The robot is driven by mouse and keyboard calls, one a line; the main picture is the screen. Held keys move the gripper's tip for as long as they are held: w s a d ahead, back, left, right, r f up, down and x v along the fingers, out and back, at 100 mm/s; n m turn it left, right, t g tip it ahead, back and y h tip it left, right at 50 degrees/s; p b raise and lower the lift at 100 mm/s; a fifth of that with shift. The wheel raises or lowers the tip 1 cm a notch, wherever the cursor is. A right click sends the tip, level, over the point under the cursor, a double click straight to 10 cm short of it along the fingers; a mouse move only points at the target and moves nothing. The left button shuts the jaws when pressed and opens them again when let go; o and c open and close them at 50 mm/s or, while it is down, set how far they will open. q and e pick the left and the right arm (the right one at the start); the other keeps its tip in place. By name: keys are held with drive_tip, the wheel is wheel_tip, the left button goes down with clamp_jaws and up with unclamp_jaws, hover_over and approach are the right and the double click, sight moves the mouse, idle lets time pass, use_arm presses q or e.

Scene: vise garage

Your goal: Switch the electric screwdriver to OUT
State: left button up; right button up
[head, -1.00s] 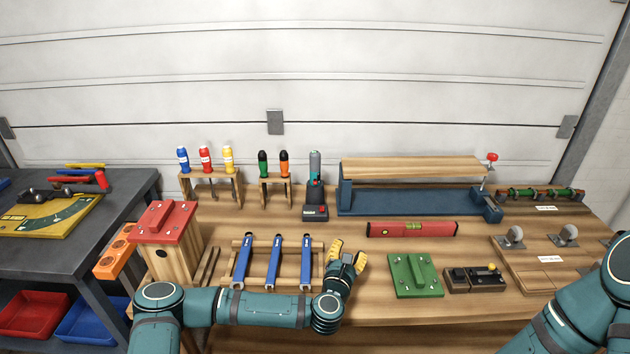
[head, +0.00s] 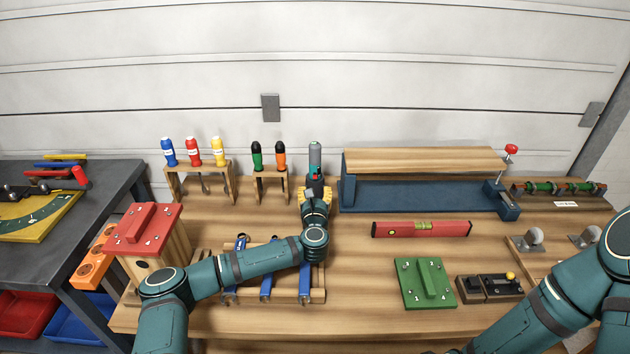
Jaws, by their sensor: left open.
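The electric screwdriver (head: 315,158) stands upright at the back middle of the bench, with a grey-green top and dark body. My left gripper (head: 316,194) is open right in front of it, its yellow fingers at the height of the screwdriver's lower body. The gripper and wrist hide the screwdriver's base and most of its lower front. I cannot tell whether the fingers touch it. The IN/OUT switch is too small to make out. My right arm comes in at the lower right; its gripper is out of view.
A rack with green and orange screwdrivers (head: 271,184) stands close on the left. The blue vise (head: 425,198) with a wooden board (head: 425,160) is close on the right. A red level (head: 421,229) and green block (head: 425,283) lie nearer. Blue-handled tools lie under my left forearm.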

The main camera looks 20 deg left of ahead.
sight(315, 178)
use_arm(q)
drive_tip(key=x, duration=0.6)
drive_tip(key=shift+w, duration=0.25)
drive_tip(key=shift+o, duration=0.2)
clamp_jaws()
